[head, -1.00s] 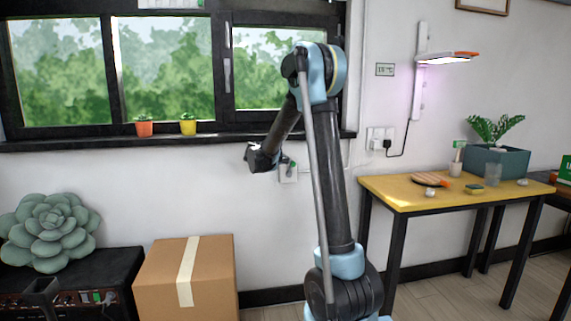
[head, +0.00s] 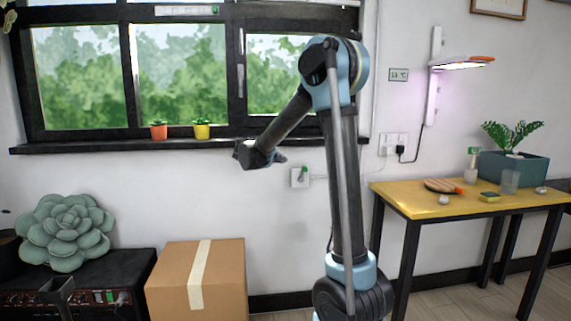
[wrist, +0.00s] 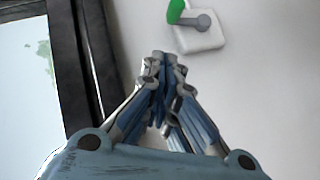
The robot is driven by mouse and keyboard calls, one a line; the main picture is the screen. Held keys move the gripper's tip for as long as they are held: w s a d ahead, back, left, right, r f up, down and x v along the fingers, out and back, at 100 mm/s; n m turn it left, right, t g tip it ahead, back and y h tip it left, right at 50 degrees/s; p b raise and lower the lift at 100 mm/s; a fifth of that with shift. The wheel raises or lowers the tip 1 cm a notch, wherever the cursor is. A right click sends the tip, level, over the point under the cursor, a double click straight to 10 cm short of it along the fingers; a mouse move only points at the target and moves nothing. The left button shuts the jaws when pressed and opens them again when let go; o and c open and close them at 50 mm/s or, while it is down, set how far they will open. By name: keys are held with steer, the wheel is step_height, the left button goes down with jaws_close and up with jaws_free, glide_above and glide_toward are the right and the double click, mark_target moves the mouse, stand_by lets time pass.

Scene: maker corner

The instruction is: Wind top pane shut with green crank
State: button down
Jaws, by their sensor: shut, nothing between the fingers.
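The green crank (head: 303,171) sits on a white wall plate (head: 297,180) below the window sill, right of my gripper in the head view. In the wrist view the green handle (wrist: 176,11) and its grey arm show on the white plate (wrist: 201,36), beyond and to the right of my fingertips. My gripper (wrist: 166,60) is shut and empty, apart from the crank. In the head view it (head: 243,153) hangs in front of the sill. The window's upper strip (head: 265,17) shows only partly at the top; I cannot tell how far the top pane stands open.
A cardboard box (head: 220,277) stands below, beside a large succulent (head: 66,230). A yellow table (head: 440,203) is at right. The wall around the crank is clear.

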steer(key=s+d+f+m+g+y, duration=0.1)
steer(key=d+f+m+g+y, duration=0.4)
steer(key=f, duration=0.5)
steer(key=s+d+f+m+g+y, duration=0.1)
steer(key=d+f+m+g+y, duration=0.25)
steer(key=d+f, duration=0.55)
steer(key=w+d+r+m+t+y, duration=0.3)
steer(key=d+r+m+t+y, duration=0.45)
steer(key=d+r+y, duration=0.65)
steer(key=w+a+f+n, duration=0.1)
steer(key=w+a, duration=0.2)
steer(key=a, duration=0.2)
steer(key=w+a+f+t+h, duration=0.1)
steer(key=w+a, duration=0.1)
steer(key=a, duration=0.3)
steer(key=shift+w+a+n, duration=0.2)
steer(key=shift+w+n, duration=0.2)
steer(key=shift+d+r, duration=0.15)
steer(key=shift+d, duration=0.05)
